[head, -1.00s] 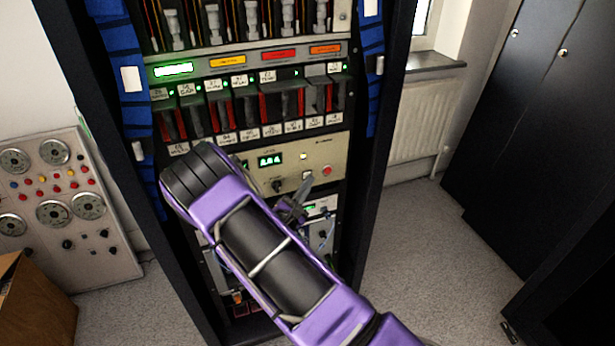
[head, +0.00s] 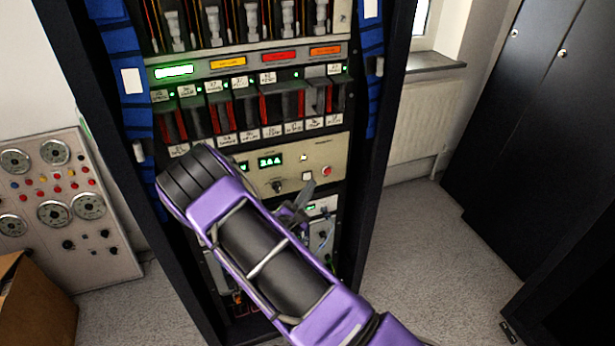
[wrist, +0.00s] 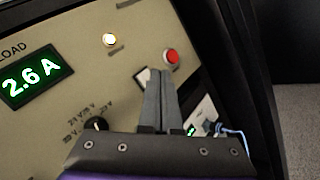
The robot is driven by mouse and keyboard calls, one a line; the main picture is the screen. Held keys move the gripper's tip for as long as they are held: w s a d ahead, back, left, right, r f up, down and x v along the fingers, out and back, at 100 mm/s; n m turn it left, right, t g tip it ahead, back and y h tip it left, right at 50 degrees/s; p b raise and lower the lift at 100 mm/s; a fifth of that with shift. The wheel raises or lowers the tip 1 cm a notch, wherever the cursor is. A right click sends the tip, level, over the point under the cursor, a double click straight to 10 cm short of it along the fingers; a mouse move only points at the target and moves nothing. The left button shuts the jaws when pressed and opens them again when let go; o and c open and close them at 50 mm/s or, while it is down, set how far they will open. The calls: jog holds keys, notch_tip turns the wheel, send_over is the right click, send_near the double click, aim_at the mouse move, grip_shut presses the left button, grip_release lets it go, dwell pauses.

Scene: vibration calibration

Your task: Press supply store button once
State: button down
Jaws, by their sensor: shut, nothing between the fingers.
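The supply panel (head: 335,155) is a beige strip in the rack, with a green-lit display (head: 270,160) that reads 2.6 A in the wrist view (wrist: 37,79). It carries a pale square button (head: 307,176) and a round red button (head: 326,170). No readable label tells which one is the store button. In the wrist view the pale button (wrist: 142,78) is partly hidden by my gripper's fingers, and the red button (wrist: 172,57) is just right of the tips. My gripper (head: 306,187) is shut and empty, its tips (wrist: 161,72) by the pale button; contact cannot be told.
A lit lamp (wrist: 109,40) and a black knob (wrist: 96,124) are on the same panel. Below are a small module (wrist: 203,118) and thin cables. Slot modules with red strips (head: 263,105) are above. Dark rack posts (head: 385,150) flank the panel; floor is free to the right.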

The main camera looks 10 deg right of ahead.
jog(key=shift+s+d+p, duration=0.2)
jog(key=shift+s+p, duration=0.15)
jog(key=shift+s, duration=0.9)
jog(key=shift+s+d+p, duration=0.2)
jog(key=shift+s+p, duration=0.15)
jog(key=shift+s, duration=0.9)
jog(key=shift+r, duration=0.1)
